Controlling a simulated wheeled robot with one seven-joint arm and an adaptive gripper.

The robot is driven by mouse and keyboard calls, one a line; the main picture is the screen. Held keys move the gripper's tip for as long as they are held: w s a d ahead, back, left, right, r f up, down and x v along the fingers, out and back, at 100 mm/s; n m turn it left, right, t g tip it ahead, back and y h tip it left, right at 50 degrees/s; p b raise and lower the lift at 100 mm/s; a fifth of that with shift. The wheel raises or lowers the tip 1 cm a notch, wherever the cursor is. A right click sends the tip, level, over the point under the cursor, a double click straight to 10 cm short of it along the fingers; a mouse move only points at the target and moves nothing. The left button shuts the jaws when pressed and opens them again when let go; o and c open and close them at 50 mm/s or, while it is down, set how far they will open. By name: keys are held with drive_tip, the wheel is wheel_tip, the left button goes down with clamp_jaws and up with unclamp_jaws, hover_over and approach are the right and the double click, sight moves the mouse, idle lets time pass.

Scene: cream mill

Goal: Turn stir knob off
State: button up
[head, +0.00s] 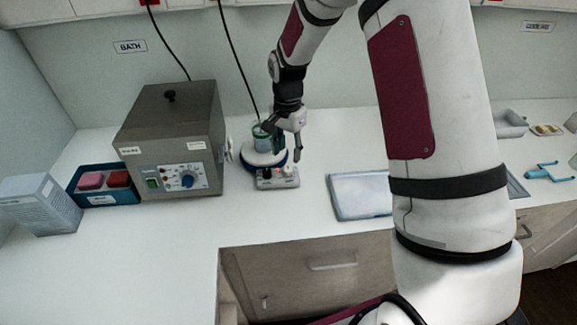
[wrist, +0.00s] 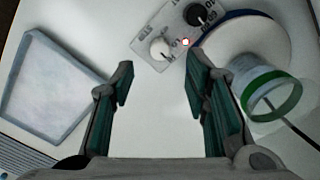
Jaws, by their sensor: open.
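The stirrer (head: 278,181) stands on the counter right of the grey box, with its control panel facing front. In the wrist view its panel (wrist: 178,30) has a white knob (wrist: 160,49), a black knob (wrist: 201,14) and a lit red light (wrist: 185,42). The small lettering is hard to read, so I cannot be sure which knob is stir. A clear beaker with a green band (wrist: 272,96) stands on the round plate. My gripper (wrist: 158,82) is open and empty, its fingers pointing towards the panel, apart from the white knob. In the head view my gripper (head: 282,146) hangs over the stirrer.
A grey bath box (head: 170,130) with a blue dial stands left of the stirrer. A blue tray (head: 104,199) with pink and red blocks is further left. A flat grey-rimmed tray (head: 360,211) lies right, also in the wrist view (wrist: 40,85). Cables hang behind.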

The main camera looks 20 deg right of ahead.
sight(288, 169)
wheel_tip(288, 169, down, 7)
drive_tip(key=shift+p, duration=0.45)
clamp_jaws()
